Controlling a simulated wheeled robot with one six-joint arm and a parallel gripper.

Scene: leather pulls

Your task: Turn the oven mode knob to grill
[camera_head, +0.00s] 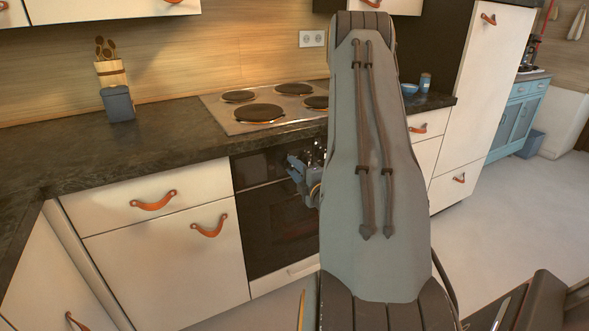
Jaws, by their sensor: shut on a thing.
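The black oven (272,228) is built in under the hob, with its control panel (258,165) just below the worktop edge. My gripper (296,162) is at the right part of that panel, shut on a knob there. The knob itself is hidden behind the gripper and my arm, so its pointer and the mode marks cannot be read. My grey arm covers the right side of the oven front.
The hob (270,104) with several round plates lies above the oven. A utensil block (111,75) and a blue-grey box (118,103) stand on the dark worktop (60,150). White drawers with orange leather pulls (210,226) flank the oven. Open floor (500,215) lies to the right.

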